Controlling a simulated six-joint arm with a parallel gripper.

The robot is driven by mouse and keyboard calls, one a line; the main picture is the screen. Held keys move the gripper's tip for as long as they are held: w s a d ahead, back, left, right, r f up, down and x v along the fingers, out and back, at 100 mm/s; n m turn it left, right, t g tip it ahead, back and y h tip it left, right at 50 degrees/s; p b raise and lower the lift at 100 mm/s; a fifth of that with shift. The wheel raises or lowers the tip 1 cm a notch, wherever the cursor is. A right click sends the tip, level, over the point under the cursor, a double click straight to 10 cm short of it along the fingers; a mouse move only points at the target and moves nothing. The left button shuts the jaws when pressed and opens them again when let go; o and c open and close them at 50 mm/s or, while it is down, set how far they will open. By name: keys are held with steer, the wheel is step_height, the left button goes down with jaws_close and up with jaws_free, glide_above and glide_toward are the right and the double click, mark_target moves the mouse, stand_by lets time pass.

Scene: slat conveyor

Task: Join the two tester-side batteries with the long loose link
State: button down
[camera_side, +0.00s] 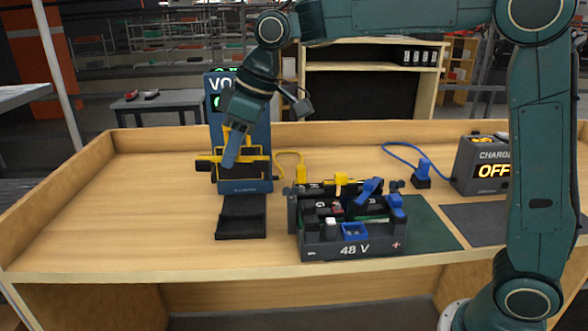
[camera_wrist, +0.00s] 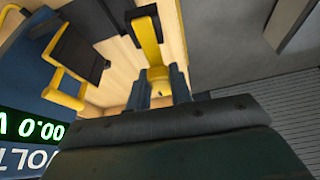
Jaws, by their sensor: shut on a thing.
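My gripper (camera_side: 229,160) is raised in front of the blue volt tester (camera_side: 259,140), left of the battery tray. The gripper partly hides this piece in the side view. The battery tray (camera_side: 354,251), marked 48 V, holds several dark batteries. A yellow piece (camera_side: 340,180) and a blue link (camera_side: 368,190) sit on top of them. The link is apart from the tray.
A yellow plug (camera_side: 301,174) stands between tester and tray. A blue plug (camera_side: 422,177) on a cable stands near the charger (camera_side: 482,165), which reads OFF. A black pad (camera_side: 241,216) lies before the tester. The bench's left side is clear.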

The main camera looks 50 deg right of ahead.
steer(key=s+d+f+m+h, duration=0.1)
steer(key=s+d+f+m, duration=0.1)
steer(key=d, duration=0.6)
steer(key=s+d+f+m+t+h, duration=0.1)
steer(key=s+d+f+m+h, duration=0.1)
steer(key=s+d+m, duration=0.3)
steer(key=d+f+m, duration=0.1)
steer(key=d, duration=0.2)
steer(key=shift+s+m, duration=0.15)
steer(key=shift+m, duration=0.15)
steer(key=shift+d+f, duration=0.1)
steer(key=shift+f, duration=0.05)
steer(key=shift+f, duration=2.15)
steer(key=shift+f, duration=1.1)
steer(key=c, duration=1.2)
jaws_free()
steer(key=shift+o, duration=0.2)
steer(key=v, duration=1.3)
steer(key=shift+r, duration=0.35)
